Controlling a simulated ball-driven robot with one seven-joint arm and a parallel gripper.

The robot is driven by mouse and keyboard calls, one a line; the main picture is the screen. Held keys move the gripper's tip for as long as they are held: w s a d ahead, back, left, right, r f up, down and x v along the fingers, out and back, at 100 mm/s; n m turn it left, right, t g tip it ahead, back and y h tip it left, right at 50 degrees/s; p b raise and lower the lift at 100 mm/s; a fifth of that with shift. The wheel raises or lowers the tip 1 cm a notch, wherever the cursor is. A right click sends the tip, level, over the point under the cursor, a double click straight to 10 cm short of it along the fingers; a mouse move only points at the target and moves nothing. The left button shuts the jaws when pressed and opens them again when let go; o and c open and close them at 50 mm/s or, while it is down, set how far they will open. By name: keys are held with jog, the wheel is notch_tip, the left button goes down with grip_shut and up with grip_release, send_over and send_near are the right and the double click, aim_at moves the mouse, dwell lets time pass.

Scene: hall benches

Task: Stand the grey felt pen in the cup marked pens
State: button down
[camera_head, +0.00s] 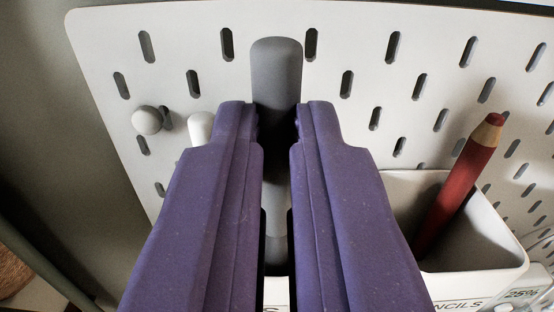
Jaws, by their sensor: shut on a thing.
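My gripper (277,118) has two purple fingers and fills the middle of the view. It is shut on the grey felt pen (277,75), whose rounded grey end shows upright above the fingertips, in front of the white pegboard. The rest of the pen is mostly hidden between and behind the fingers. A cup under the gripper is almost wholly hidden; only a bit of its white front with the end of a label shows at the bottom edge, and I cannot read the marking. I cannot tell whether the pen's lower end is inside it.
A white cup (487,247) with a label ending in "NCILS" hangs to the right and holds a red pencil (461,181). The slotted white pegboard (350,40) stands behind. A round white knob (147,119) and a white peg (200,127) stick out left of the gripper.

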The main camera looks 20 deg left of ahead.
dwell(0.3)
jog(key=c, duration=1.1)
grip_release()
jog(key=b+v, duration=0.1)
jog(key=v, duration=0.6)
jog(key=shift+s+d+f+b, duration=0.1)
jog(key=shift+s+d+b, duration=0.05)
jog(key=shift+s+b, duration=0.25)
